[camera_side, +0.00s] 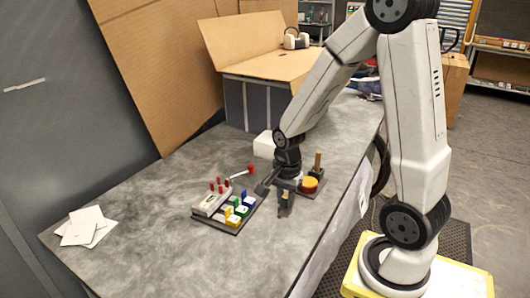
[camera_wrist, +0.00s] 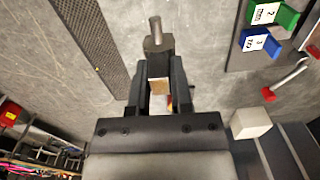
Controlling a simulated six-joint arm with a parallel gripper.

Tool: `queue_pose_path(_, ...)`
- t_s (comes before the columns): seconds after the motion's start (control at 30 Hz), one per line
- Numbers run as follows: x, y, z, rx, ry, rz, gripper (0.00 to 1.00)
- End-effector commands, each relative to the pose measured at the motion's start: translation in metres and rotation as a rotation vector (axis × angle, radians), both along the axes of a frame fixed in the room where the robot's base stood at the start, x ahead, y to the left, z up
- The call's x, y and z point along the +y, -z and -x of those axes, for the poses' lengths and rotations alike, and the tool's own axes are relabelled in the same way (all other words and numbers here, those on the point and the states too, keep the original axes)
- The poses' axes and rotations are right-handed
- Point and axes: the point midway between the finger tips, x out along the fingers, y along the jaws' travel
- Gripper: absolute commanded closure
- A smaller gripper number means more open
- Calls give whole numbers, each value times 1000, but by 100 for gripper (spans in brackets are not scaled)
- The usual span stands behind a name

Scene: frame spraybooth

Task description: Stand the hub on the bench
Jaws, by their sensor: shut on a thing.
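My gripper (camera_side: 285,196) is low over the bench (camera_side: 150,190), at the right end of the tool tray in the side view. In the wrist view its two dark fingers (camera_wrist: 158,85) are shut on a grey metal piece with a round stub, which I take as the hub (camera_wrist: 155,42). A tan patch shows between the fingers below it. In the side view the hub is small and dark, and I cannot tell it apart from the fingers. I cannot tell whether it touches the bench.
A dark tray (camera_side: 228,222) with coloured bins lies left of my gripper. White sheets (camera_side: 87,226) lie far left.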

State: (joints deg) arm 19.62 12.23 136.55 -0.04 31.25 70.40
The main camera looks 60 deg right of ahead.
Motion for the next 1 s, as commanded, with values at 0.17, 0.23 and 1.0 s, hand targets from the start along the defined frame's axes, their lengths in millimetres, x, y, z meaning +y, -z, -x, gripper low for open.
queue_pose_path(0.17, 0, 1, 0, -2, 1, 1, 100)
queue_pose_path(0.23, 0, 4, 0, -1, 0, 0, 100)
queue_pose_path(1.0, 0, 46, 0, -1, 0, 0, 100)
